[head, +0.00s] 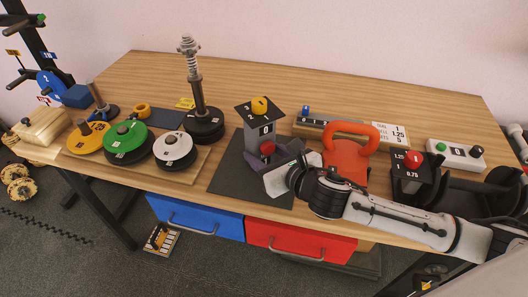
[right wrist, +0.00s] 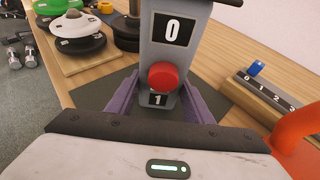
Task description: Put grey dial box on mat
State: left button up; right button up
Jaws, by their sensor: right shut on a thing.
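The grey dial box (head: 254,141) stands upright with a yellow knob on its dark top and a red knob on its front. It fills the upper middle of the right wrist view (right wrist: 178,54), showing a 0 and a 1. My right gripper (head: 268,158) is shut on its lower part, with purple fingers on both sides in the right wrist view (right wrist: 160,103). The dark grey mat (head: 229,176) lies under and around the box; I cannot tell whether the box's base touches it. My left gripper is not in view.
A black post (head: 195,88) stands behind. An orange kettlebell (head: 345,157) is close right of my gripper, before a numbered rail (head: 316,126). A dark dial box (head: 409,184) stands further right.

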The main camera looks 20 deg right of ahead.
jog(key=shift+w, duration=0.1)
jog(key=o, duration=1.5)
jog(key=shift+f, duration=0.15)
jog(key=shift+c, duration=0.2)
jog(key=shift+r, duration=0.2)
jog(key=v, duration=1.2)
jog(key=shift+b, duration=0.3)
